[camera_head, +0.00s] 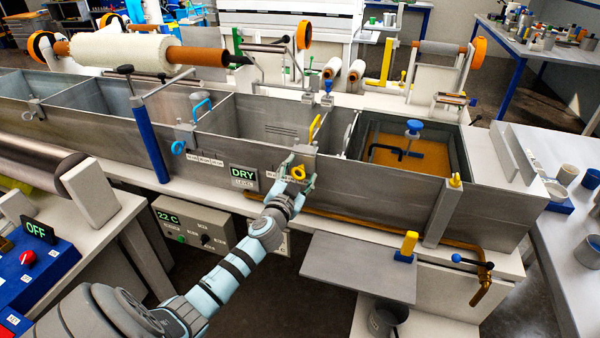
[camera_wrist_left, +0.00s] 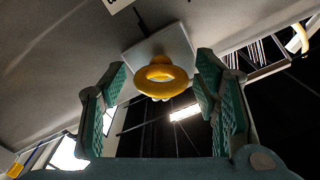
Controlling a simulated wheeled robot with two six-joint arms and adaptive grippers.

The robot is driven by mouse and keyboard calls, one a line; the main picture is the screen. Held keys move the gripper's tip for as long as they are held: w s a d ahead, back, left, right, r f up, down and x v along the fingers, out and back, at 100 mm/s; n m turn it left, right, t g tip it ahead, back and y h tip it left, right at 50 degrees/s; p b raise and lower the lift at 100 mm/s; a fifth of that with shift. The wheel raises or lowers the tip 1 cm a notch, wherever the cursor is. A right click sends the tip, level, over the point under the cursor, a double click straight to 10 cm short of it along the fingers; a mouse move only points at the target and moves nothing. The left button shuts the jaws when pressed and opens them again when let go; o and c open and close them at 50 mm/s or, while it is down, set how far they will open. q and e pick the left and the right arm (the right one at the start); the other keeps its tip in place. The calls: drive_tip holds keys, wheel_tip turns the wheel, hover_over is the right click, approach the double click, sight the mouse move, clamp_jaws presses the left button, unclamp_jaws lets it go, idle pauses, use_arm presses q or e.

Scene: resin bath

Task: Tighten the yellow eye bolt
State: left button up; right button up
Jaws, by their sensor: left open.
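The yellow eye bolt (camera_head: 298,172) sticks out from the front wall of the metal bath, right of the DRY display. In the left wrist view its yellow ring (camera_wrist_left: 161,82) is in front of a pale block (camera_wrist_left: 158,50). My left gripper (camera_head: 297,176) is at the eye bolt in the head view, and in the left wrist view its open fingers (camera_wrist_left: 160,95) stand on both sides of the ring, with gaps between. I cannot tell how far the ring lies between the pads in depth. My right gripper is not in view.
A blue eye bolt (camera_head: 179,148) is on the same wall to the left. A blue post (camera_head: 149,140) stands before the bath. A grey shelf (camera_head: 358,266) juts out at the lower right, with a yellow-handled item (camera_head: 408,244) at its edge.

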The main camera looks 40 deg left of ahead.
use_arm(q)
drive_tip(key=shift+w+a, duration=0.1)
drive_tip(key=c, duration=1.2)
drive_tip(key=shift+m, duration=0.3)
drive_tip(key=m, duration=0.6)
drive_tip(key=shift+f, duration=0.15)
drive_tip(key=m+p, duration=0.1)
drive_tip(key=m, duration=0.4)
drive_tip(key=shift+f+m, duration=0.1)
drive_tip(key=shift+m, duration=0.2)
drive_tip(key=o, duration=1.2)
